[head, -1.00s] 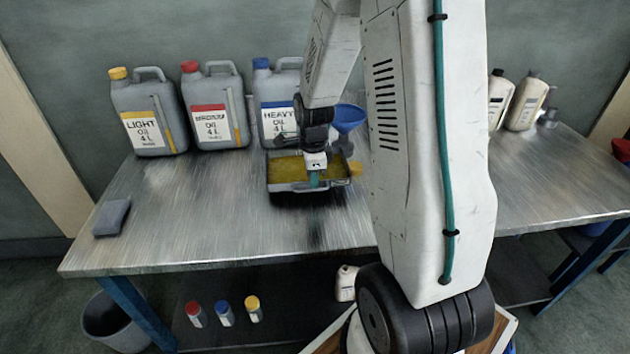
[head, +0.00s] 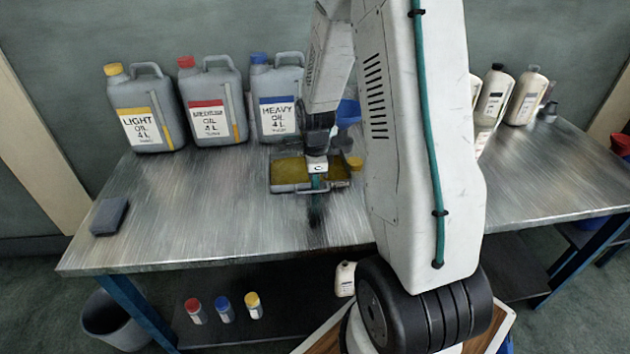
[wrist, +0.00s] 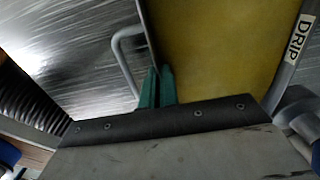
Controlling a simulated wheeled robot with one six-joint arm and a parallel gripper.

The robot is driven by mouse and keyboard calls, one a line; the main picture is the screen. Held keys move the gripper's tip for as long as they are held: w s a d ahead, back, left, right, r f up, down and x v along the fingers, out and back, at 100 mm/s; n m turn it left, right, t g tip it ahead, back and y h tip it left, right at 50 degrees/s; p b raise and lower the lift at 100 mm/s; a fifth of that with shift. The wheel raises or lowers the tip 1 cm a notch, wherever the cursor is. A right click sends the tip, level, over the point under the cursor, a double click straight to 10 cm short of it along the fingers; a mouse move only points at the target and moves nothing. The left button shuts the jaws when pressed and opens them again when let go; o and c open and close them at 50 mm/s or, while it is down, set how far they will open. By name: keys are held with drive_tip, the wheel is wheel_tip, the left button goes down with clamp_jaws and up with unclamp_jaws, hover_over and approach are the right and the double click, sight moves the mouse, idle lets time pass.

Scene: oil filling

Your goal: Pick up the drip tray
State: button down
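The drip tray (head: 290,188) is a shallow grey tray with yellow-brown oil in it, in front of the blue-labelled jug. In the wrist view its oil-covered inside (wrist: 215,45) fills the right half, and a "DRIP" label shows on the far-right rim. A thin grey loop handle (wrist: 117,45) stands out from its near wall. My gripper (wrist: 157,85) has its green fingers close together at that wall beside the handle, and looks shut on it. In the head view my gripper (head: 318,183) is at the tray's front side. The tips are partly hidden.
Light (head: 146,110), medium (head: 212,105) and heavy (head: 276,100) oil jugs stand behind the tray. A blue funnel (head: 348,112) and a yellow cap (head: 354,163) are close to its right. A dark block (head: 109,216) lies left. The front table is clear.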

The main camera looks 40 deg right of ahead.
drive_tip(key=c, duration=2.1)
unclamp_jaws()
drive_tip(key=shift+f, duration=0.15)
drive_tip(key=o, duration=0.4)
